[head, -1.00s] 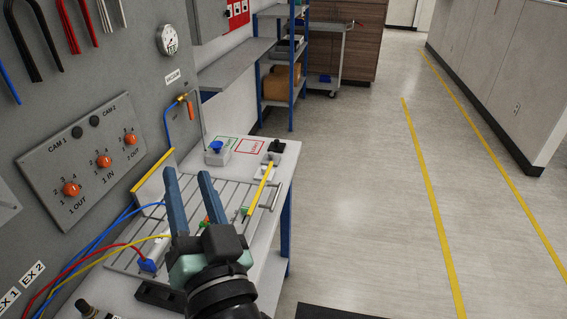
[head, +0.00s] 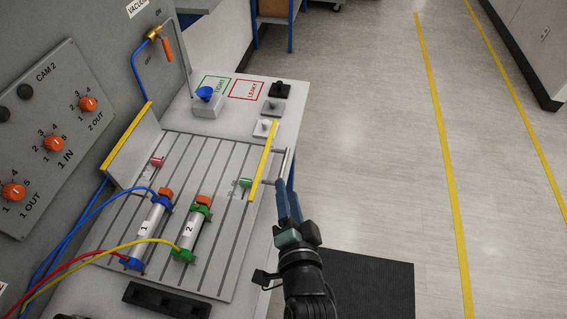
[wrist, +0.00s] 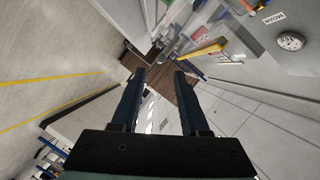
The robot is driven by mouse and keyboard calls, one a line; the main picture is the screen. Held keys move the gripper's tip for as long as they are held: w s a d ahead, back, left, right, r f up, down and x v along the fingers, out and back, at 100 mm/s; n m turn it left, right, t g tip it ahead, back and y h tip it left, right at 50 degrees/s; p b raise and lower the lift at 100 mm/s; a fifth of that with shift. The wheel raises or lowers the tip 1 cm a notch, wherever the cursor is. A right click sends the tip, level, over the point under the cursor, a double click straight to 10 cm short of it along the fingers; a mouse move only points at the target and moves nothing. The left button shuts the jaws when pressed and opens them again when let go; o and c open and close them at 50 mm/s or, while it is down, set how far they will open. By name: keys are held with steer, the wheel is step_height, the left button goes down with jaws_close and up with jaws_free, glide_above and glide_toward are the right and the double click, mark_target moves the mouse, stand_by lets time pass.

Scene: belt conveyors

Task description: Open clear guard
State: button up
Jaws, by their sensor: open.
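The clear guard is hard to see because it is see-through. A yellow edge strip (head: 262,162) runs along the right side of the slotted plate, with a grey bar handle (head: 287,163) just outside it. A second yellow strip (head: 126,137) tops a pale panel at the plate's left. My gripper (head: 287,184) is open, its blue fingers at the near end of the handle in the head view. I cannot tell whether they touch it. In the wrist view the open fingers (wrist: 160,72) have nothing between them, and a yellow strip (wrist: 207,48) shows beyond them.
Cylinders 1 (head: 148,228) and 2 (head: 190,232) lie on the slotted plate (head: 222,270), with coloured hoses running left. A blue-topped block (head: 206,107) and small blocks (head: 272,107) stand behind. A wall panel with orange knobs (head: 54,143) is left. Floor is open at right.

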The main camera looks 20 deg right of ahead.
mark_target(283, 166)
steer(key=x, duration=0.8)
steer(key=shift+w+d, duration=0.1)
steer(key=shift+w, duration=0.15)
steer(key=shift+c, duration=0.2)
jaws_close()
stand_by(0.9)
